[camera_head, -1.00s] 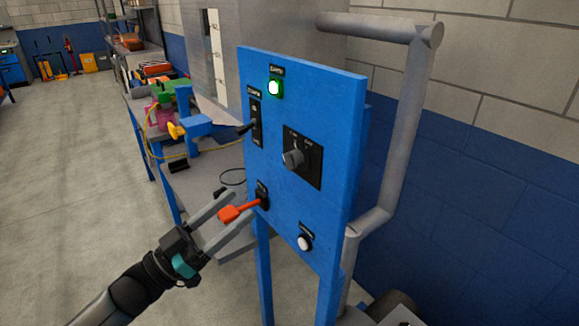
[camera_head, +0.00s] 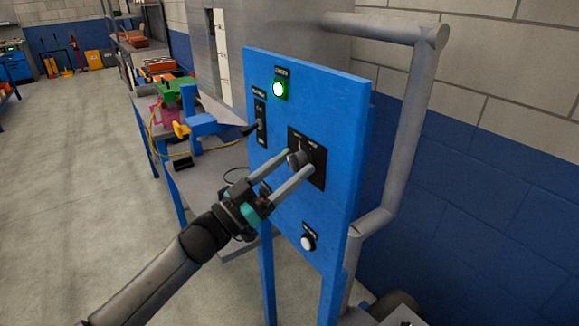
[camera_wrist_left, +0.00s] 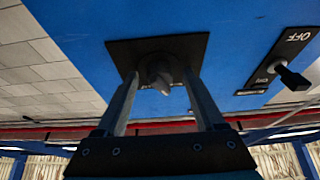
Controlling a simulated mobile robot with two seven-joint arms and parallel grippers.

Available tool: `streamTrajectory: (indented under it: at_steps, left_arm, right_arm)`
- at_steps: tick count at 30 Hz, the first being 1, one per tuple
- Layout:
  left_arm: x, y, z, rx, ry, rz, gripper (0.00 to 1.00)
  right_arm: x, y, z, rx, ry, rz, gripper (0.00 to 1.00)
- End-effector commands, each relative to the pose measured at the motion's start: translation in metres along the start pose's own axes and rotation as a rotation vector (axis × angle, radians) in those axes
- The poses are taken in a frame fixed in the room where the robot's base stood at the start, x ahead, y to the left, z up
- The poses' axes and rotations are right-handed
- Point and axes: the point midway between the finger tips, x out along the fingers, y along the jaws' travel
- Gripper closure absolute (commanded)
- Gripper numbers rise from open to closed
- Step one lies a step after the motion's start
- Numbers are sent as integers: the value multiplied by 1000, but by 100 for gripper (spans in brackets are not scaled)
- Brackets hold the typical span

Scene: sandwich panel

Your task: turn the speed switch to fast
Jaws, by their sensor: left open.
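The blue control panel (camera_head: 335,95) stands upright in the head view. A black plate (camera_head: 318,172) on it carries a grey rotary knob (camera_head: 299,158), which is the one turning switch I see; its label is too small to read. My left gripper (camera_head: 296,168) is open, its two fingers reaching toward the plate on either side of the knob. In the left wrist view the knob (camera_wrist_left: 160,71) shows between the fingertips on the dark plate (camera_wrist_left: 190,47). I cannot tell whether the fingers touch it. My right gripper is not in view.
A grey pipe (camera_head: 408,130) rises at the right. A workbench (camera_head: 205,170) with a blue vise stands behind.

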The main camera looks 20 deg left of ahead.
Motion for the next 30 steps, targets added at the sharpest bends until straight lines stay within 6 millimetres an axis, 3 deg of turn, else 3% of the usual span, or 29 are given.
streamTrajectory:
  at_steps: [7, 25, 30]
  left_arm:
    - [0, 0, 0, -1, -1, 0, 31]
    - [0, 0, 0, 0, -1, 0, 99]
    - [0, 0, 0, 0, -1, 0, 100]
  right_arm:
    - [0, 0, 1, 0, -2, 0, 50]
    - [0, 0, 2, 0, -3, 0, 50]
    - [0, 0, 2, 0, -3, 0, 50]
